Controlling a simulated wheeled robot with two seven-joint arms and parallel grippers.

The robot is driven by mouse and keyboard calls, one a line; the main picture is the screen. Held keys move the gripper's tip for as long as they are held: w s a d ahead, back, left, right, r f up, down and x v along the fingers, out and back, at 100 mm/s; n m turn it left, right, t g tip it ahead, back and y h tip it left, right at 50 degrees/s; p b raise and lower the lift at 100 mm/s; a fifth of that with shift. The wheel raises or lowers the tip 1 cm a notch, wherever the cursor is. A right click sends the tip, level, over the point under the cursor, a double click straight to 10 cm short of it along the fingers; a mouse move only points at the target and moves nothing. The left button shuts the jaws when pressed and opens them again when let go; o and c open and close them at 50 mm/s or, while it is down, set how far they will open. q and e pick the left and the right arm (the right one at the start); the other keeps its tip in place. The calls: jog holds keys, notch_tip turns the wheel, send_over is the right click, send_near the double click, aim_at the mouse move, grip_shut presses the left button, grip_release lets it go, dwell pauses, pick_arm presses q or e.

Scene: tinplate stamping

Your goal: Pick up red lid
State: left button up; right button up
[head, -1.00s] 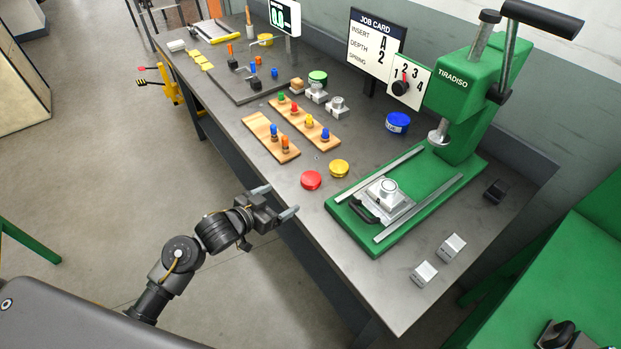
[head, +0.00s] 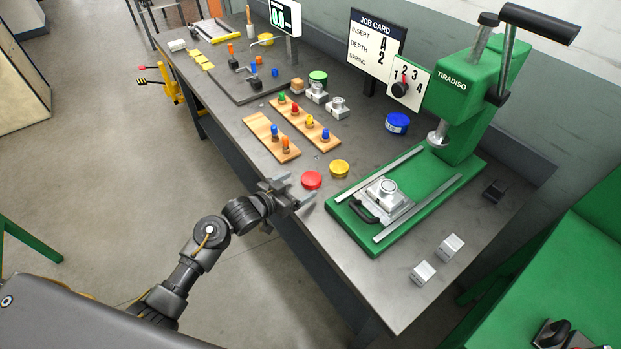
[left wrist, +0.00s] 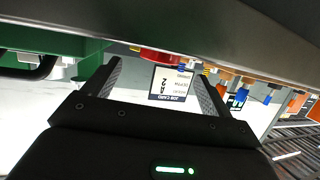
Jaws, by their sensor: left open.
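The red lid (head: 311,180) is a small round disc lying on the grey workbench near its front edge, left of the green press. My left gripper (head: 296,190) is open and empty at the bench's front edge, with its fingers close to the lid. I cannot tell whether a finger touches it. In the left wrist view the picture is upside down. The red lid (left wrist: 163,55) shows there beyond the open fingers (left wrist: 160,82), partly cut off by the bench edge.
A yellow lid (head: 339,168) lies just right of the red one. The green press (head: 455,185) stands further right. Wooden peg boards (head: 270,137) lie behind to the left. A blue lid (head: 397,123) sits near the job card (head: 376,45).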

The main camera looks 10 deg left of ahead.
aim_at(311, 178)
pick_arm(q)
jog(key=p+x, duration=0.1)
jog(key=x, duration=0.3)
jog(key=shift+w+d, duration=0.15)
jog(key=shift+w, duration=0.05)
jog(key=c, duration=1)
jog(key=shift+c, duration=0.2)
jog(key=shift+r, duration=0.1)
